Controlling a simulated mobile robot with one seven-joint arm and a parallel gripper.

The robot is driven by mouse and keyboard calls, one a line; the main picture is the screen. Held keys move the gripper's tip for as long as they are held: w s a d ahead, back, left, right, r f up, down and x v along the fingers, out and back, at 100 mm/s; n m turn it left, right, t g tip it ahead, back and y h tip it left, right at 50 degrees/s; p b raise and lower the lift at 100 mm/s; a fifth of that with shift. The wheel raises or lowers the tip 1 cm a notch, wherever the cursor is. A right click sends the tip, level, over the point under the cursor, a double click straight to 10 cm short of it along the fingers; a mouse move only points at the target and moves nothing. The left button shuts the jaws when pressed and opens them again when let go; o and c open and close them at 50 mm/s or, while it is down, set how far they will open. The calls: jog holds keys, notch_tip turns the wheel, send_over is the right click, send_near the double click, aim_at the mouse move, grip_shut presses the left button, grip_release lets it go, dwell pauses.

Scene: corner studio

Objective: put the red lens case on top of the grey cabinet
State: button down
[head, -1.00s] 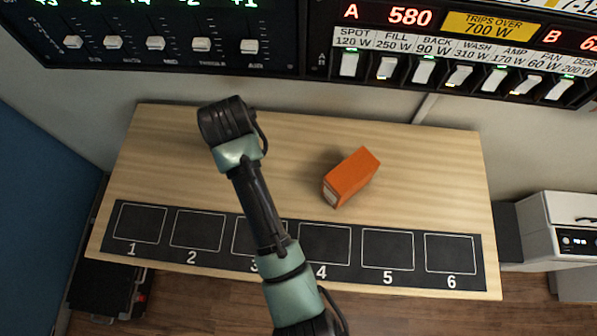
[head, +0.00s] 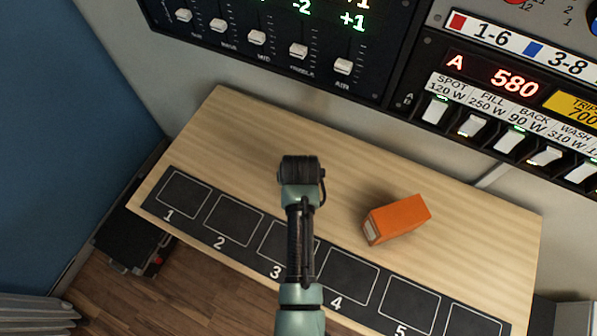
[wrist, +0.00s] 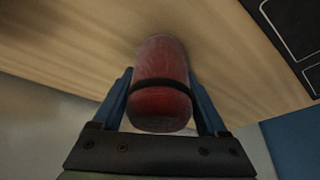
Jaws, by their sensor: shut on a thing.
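The red lens case (wrist: 163,106), a rounded red body with a dark band around it, is between the two blue fingers of my gripper (wrist: 160,88) in the wrist view. The gripper is shut on it. In the head view my arm's end is over the table, behind square 3, and hides the fingers and the case. I cannot tell how far the case is from the tabletop. I cannot make out a thing that is surely the grey cabinet; a grey-white edge (head: 576,316) shows at the lower right.
The wooden table (head: 235,120) has a black strip of numbered squares (head: 185,195) along its front. An orange box (head: 398,219) lies right of my arm. Panels with sliders (head: 298,51) and switches (head: 475,125) stand behind. A black case (head: 125,240) is on the floor at left.

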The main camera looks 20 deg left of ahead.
jog(key=shift+f, duration=0.2)
grip_release()
jog(key=shift+r, duration=0.4)
jog(key=v, duration=1.1)
jog(key=shift+r, duration=0.25)
jog(key=shift+s, duration=0.1)
